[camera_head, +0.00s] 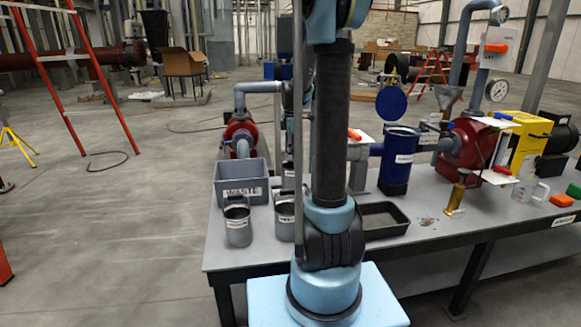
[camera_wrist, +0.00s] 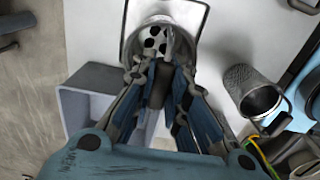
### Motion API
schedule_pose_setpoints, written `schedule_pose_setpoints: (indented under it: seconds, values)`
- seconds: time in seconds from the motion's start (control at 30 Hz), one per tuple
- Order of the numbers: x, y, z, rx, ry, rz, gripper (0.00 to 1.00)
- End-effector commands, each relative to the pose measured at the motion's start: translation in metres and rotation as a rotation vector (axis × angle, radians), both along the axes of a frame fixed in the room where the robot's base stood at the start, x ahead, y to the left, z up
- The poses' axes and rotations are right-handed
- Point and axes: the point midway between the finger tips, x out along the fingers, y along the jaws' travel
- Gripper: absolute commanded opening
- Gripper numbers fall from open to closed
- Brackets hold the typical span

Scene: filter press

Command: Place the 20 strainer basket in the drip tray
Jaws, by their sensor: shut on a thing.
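In the wrist view my gripper (camera_wrist: 161,84) is shut on the dark handle of a round metal strainer basket (camera_wrist: 156,40). Its perforated inside shows; I cannot read its number. In the head view a grey labelled basket (camera_head: 289,173) shows just left of my arm, below my partly hidden gripper, and seems to be the held one. Two more grey baskets stand on the table, one in front of the waste bin (camera_head: 237,225) and one beside my arm (camera_head: 284,220). The drip tray (camera_head: 385,232), black and shallow, lies right of my arm and looks empty; its left end is hidden.
A grey waste bin (camera_head: 228,190) stands at the table's left. A blue strainer housing (camera_head: 397,172) with its lid raised stands behind the tray. A red pump (camera_head: 468,143), a brass cylinder (camera_head: 457,193) and a clear jug (camera_head: 525,188) stand to the right. Bare table surrounds the tray's front.

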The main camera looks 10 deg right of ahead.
Motion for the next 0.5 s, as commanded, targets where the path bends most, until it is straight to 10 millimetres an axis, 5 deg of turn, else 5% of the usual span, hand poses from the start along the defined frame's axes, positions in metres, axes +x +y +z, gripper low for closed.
schedule_pose_setpoints:
  seconds: [0.5]
  values:
    - [0.000,-0.001,-0.044,0.000,0.000,-0.001,0.00]
